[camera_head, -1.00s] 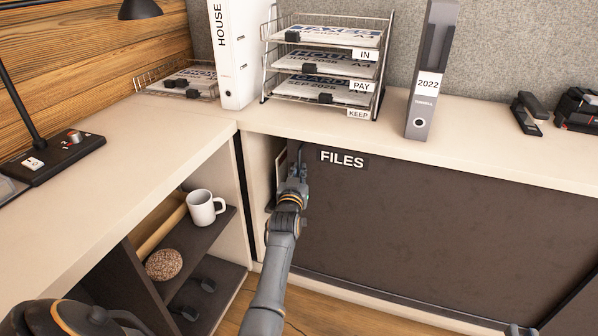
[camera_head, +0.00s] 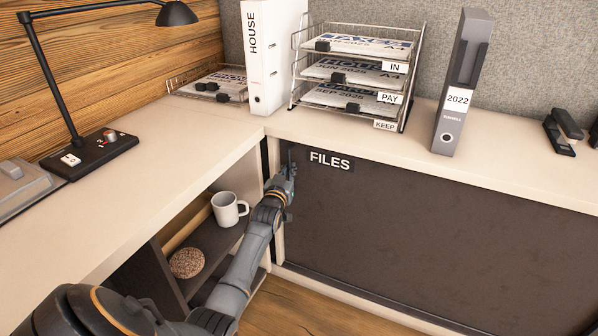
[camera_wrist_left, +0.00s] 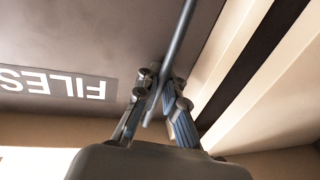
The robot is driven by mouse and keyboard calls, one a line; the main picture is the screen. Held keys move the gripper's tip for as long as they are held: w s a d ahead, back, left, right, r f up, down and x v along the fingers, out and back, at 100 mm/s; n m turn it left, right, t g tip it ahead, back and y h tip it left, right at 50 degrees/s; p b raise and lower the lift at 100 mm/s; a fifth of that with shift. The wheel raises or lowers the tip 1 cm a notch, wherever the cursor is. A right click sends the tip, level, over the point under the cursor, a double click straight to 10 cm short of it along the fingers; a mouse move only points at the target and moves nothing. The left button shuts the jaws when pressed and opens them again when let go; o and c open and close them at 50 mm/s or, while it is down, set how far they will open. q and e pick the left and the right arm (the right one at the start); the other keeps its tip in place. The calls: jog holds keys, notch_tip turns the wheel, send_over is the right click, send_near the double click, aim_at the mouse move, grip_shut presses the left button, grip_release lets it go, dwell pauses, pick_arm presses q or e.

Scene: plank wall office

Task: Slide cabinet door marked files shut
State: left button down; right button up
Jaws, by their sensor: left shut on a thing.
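The dark sliding door (camera_head: 430,225) carries the FILES label (camera_head: 330,161) at its upper left. In the head view its left edge lies against the cream side panel, and I see no open gap there, though my gripper covers part of the edge. My left gripper (camera_head: 286,182) is at this left edge, just below and left of the label. In the left wrist view my left gripper (camera_wrist_left: 162,92) is shut on a long thin grey bar handle (camera_wrist_left: 178,45) on the door face. The label (camera_wrist_left: 58,86) appears upside down there. My right gripper is not in view.
The countertop (camera_head: 350,135) above carries a letter tray rack (camera_head: 405,105), a white HOUSE binder (camera_head: 268,60) and a grey 2022 binder (camera_head: 462,85).

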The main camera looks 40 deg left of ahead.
pick_arm(q)
jog(key=shift+s+a+f, duration=0.15)
jog(key=shift+a+f, duration=0.05)
jog(key=c, duration=1.8)
grip_release()
jog(key=shift+s+a, duration=0.1)
jog(key=shift+o, duration=0.2)
jog(key=shift+r, duration=0.1)
jog(key=shift+r, duration=0.1)
jog(key=v, duration=1.2)
